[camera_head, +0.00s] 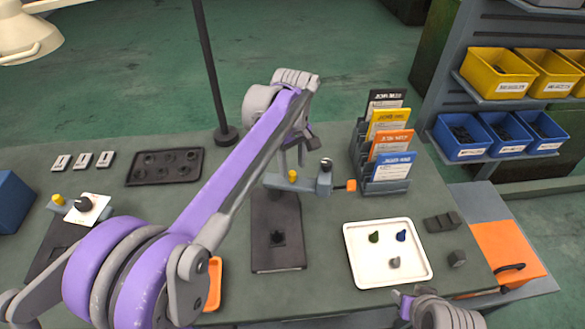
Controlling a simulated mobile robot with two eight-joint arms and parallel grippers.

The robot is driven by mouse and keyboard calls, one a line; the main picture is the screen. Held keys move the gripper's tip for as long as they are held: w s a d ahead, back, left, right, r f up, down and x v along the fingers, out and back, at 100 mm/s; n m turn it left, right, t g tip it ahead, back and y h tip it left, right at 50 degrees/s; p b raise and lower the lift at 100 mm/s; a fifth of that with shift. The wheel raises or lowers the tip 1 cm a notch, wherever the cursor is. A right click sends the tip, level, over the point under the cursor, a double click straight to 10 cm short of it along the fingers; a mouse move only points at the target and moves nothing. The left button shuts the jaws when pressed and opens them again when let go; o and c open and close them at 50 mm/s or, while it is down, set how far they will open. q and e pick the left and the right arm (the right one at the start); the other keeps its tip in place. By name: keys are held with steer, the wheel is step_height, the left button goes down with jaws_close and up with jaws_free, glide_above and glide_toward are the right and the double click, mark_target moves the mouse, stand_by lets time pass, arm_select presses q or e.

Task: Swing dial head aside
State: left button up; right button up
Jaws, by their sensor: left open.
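A grey dial head (312,184) with a dark-topped knob, a yellow button and an orange end block sits over the back of a dark base plate (277,240). My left gripper (299,150) is just behind and above the dial head, pointing down. It is open and appears empty; my purple forearm hides part of it. I cannot tell whether its fingers touch the dial head. A second unit with a white dial face (87,208), black knob and yellow button stands at the left. My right gripper (405,302) shows only partly at the bottom edge, its jaws unclear.
A card rack (385,186) stands right of the dial head, close to the orange block. A white tray (415,272) with small parts lies at the front right. A dark tray (190,177) and a black post (213,80) are behind my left arm. Bins fill a shelf (500,97).

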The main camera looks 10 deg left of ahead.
mark_target(293, 173)
arm_select(q)
step_height(293, 173, up, 8)
steer(key=shift+r+p, duration=0.2)
steer(key=shift+p, duration=0.1)
stand_by(0.3)
steer(key=s+a+f+m+t, duration=0.1)
steer(key=s+f+m+t, duration=0.1)
steer(key=s+f, duration=0.3)
steer(key=s+a+f+m+t, duration=0.1)
steer(key=s+f+m, duration=0.3)
steer(key=s, duration=0.6)
steer(key=s+a+f+m+t, duration=0.2)
steer(key=s+f+m, duration=0.2)
steer(key=s+f, duration=0.3)
steer(key=shift+s+f+t, duration=0.25)
steer(key=shift+s+t, duration=0.15)
steer(key=shift+s, duration=0.2)
